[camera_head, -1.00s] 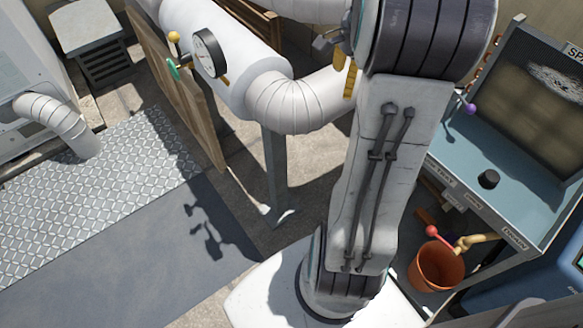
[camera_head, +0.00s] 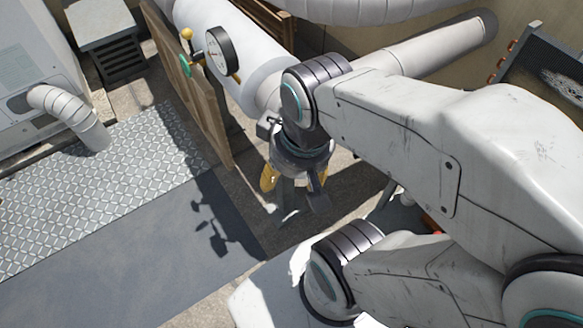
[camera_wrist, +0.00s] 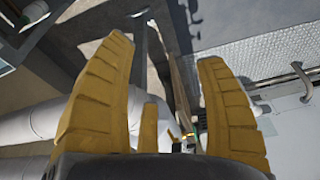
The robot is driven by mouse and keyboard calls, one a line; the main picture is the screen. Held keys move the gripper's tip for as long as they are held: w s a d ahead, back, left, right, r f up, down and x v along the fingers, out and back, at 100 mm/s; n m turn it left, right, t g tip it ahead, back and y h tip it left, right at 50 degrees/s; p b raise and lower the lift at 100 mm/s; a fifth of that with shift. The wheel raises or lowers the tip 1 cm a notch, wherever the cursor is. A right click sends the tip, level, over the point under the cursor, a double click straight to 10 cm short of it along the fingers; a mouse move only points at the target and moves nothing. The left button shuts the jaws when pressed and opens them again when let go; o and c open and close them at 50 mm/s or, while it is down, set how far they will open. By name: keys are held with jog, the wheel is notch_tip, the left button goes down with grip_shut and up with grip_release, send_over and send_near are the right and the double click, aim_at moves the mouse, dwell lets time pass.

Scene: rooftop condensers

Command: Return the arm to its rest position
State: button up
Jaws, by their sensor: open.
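My gripper (camera_head: 291,182) hangs from the end of my folded arm near the middle of the head view, pointing down beside the white pipework. Its yellow fingers are partly hidden by the wrist there. In the wrist view the yellow fingers of my gripper (camera_wrist: 165,75) are spread apart with nothing between them. My arm is bent, with its links crossing the right half of the head view.
A white pipe (camera_head: 262,82) with a gauge (camera_head: 219,50) runs close behind my gripper. A wooden panel (camera_head: 190,85) stands left of it. A condenser unit (camera_head: 35,60) is at far left. The checkered metal plate (camera_head: 95,190) is clear. My arm hides much of the right side.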

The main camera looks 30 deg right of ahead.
jog(key=shift+r, duration=0.1)
jog(key=w+p+v, duration=0.2)
jog(key=p+v, duration=0.8)
jog(key=v, duration=0.1)
jog(key=shift+w+r+t+p, duration=0.25)
jog(key=shift+r+t+p, duration=0.1)
jog(key=shift+r, duration=0.1)
